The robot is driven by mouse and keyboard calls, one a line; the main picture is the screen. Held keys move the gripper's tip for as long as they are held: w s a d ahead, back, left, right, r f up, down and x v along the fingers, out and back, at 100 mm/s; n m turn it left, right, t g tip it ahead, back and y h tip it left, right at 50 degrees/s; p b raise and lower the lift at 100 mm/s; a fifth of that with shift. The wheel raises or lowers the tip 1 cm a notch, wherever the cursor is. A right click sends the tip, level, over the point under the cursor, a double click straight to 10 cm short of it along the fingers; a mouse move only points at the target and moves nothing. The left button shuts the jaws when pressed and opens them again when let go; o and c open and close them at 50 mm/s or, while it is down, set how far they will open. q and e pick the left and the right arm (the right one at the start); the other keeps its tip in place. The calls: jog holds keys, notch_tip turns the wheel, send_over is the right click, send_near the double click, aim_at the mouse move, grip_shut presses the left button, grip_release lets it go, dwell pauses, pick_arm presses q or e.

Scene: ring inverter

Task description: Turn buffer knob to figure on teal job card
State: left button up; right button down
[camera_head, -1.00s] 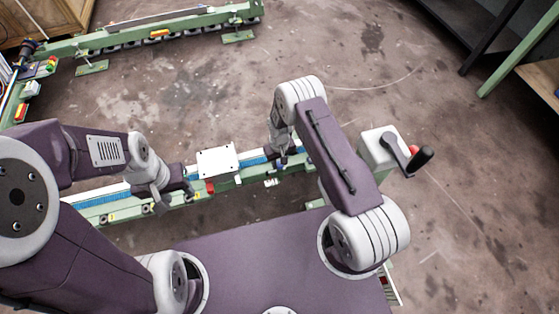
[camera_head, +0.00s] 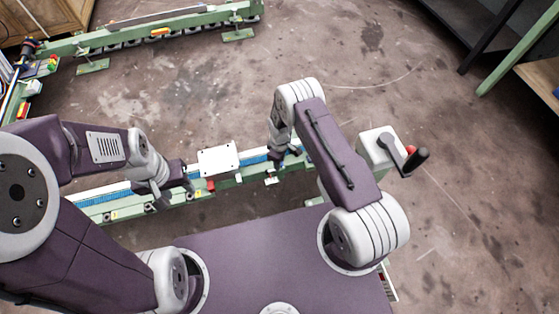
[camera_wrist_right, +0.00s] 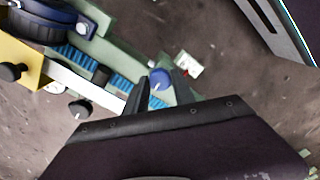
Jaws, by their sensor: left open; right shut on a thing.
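In the right wrist view a small round knob with a blue cap (camera_wrist_right: 158,80) sits between the two dark fingers of my right gripper (camera_wrist_right: 160,92), which is shut on it. In the head view my right gripper (camera_head: 286,153) is at the green conveyor rail, just right of a white square plate; its fingers largely hide the knob there. My left gripper (camera_head: 180,182) hangs empty over the rail, left of the plate, its jaws small and partly hidden by the wrist. I cannot make out a teal job card or a figure in either view.
The white plate (camera_head: 218,160) stands over the blue conveyor strip (camera_head: 256,157). A crank with a black handle (camera_head: 416,160) is at the rail's right end. Two dark knobs (camera_wrist_right: 80,110) (camera_wrist_right: 12,72) and a yellow block (camera_wrist_right: 18,55) lie near the right gripper.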

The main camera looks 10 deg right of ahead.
dwell(0.3)
jog(key=c, duration=1.1)
grip_release()
jog(key=shift+o, duration=0.2)
notch_tip(320, 180, up, 8)
jog(key=p, duration=0.4)
jog(key=shift+r, duration=0.55)
